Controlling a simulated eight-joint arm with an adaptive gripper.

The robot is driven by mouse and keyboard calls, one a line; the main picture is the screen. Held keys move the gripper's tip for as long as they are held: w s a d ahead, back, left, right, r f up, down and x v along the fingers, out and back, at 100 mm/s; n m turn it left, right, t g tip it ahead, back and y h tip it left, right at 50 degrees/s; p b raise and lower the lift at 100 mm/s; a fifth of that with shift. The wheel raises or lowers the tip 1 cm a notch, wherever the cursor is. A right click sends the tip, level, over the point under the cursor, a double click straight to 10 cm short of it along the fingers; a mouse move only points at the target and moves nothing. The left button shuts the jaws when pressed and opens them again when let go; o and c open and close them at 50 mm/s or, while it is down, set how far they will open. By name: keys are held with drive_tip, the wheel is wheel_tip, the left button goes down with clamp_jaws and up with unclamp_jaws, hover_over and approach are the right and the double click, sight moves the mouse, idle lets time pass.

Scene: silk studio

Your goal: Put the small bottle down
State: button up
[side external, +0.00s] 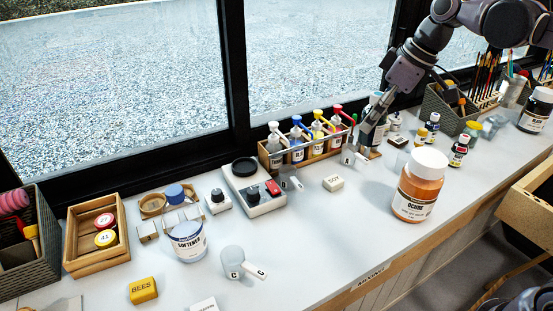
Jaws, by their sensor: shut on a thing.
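My gripper (371,112) reaches down at the right end of the wooden bottle rack (310,153). It is shut on a small dark bottle (373,133), which the fingers partly cover. The bottle's lower end is just above or on a small brown wooden piece (372,154); I cannot tell whether it touches. A light, pale-labelled shape shows behind the fingers and is mostly hidden.
Several pump bottles fill the rack. A large orange ochre jar (418,188) stands in front to the right. Small bottles (458,151) and a grey bin (450,108) stand further right. A white soy block (333,183) lies in front; the counter between it and the jar is clear.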

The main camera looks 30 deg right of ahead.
drive_tip(key=s+a+n+y, duration=0.1)
drive_tip(key=s+a+n, duration=0.15)
drive_tip(key=a, duration=0.55)
wheel_tip(320, 180, down, 11)
drive_tip(key=shift+n+g, duration=0.3)
drive_tip(key=shift+n, duration=0.05)
drive_tip(key=shift+w+a+f, duration=0.25)
drive_tip(key=shift+a+f, duration=1.55)
drive_tip(key=shift+a, duration=0.2)
drive_tip(key=shift+w+a+f, duration=0.2)
drive_tip(key=shift+a+f, duration=1.65)
drive_tip(key=shift+a, duration=0.1)
drive_tip(key=shift+w+a+f, duration=0.25)
drive_tip(key=shift+a+f, duration=1.55)
drive_tip(key=shift+a, duration=0.2)
drive_tip(key=shift+f, duration=0.15)
drive_tip(key=o, duration=1.3)
drive_tip(key=shift+o, duration=0.2)
